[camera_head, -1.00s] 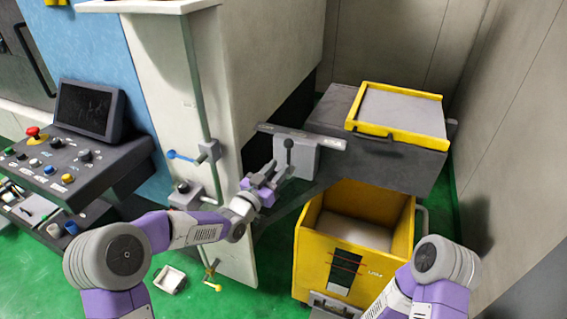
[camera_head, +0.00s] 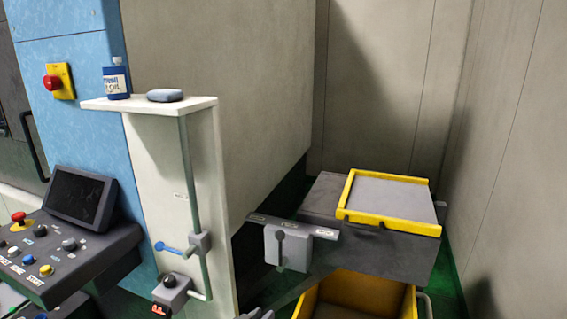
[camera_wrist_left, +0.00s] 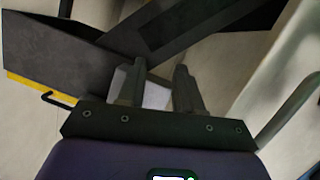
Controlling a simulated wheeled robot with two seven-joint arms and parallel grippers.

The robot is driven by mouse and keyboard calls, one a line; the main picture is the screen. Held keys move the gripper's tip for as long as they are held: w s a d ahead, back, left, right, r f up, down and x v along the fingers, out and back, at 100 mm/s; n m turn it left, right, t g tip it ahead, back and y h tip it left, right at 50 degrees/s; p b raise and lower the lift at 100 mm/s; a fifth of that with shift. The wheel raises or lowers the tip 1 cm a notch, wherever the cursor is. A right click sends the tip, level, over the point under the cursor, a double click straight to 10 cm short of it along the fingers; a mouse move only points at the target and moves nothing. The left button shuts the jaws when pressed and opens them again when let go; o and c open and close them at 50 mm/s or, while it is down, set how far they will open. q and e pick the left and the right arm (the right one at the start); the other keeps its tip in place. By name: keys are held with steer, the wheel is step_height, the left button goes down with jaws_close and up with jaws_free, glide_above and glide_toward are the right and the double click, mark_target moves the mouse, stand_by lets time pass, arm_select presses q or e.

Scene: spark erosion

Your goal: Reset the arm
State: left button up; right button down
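My left gripper (camera_head: 258,313) shows only as its grey tip at the bottom edge of the head view, below the grey bracket with a dark lever. In the left wrist view my left gripper (camera_wrist_left: 158,82) has its two dark fingers apart with nothing held between them. A pale grey block (camera_wrist_left: 155,95) shows behind the gap. The rest of my left arm is out of the head view. My right arm and its gripper are not in view.
The grey bracket with its lever (camera_head: 287,246) stands beside a dark grey box with a yellow-framed lid (camera_head: 390,200). A yellow bin (camera_head: 360,290) is below it. The control console (camera_head: 65,245) is at left. A blue bottle (camera_head: 116,80) stands on the white shelf (camera_head: 205,104).

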arm_select(q)
steer(key=s+a+f+n+g+y, duration=0.15)
steer(key=s+f+g, duration=0.25)
steer(key=s+f, duration=0.6)
steer(key=s+f+n+g, duration=0.2)
steer(key=s+f+g, duration=0.2)
steer(key=s+f, duration=0.3)
steer(key=s+a+f+n+g+y, duration=0.1)
steer(key=s+f+g, duration=0.3)
steer(key=s+f, duration=0.4)
steer(key=s+n, duration=0.1)
steer(key=s, duration=0.6)
steer(key=shift+a+g, duration=0.25)
steer(key=shift+g, duration=0.05)
steer(key=shift+w+y, duration=0.1)
steer(key=shift+y, duration=0.15)
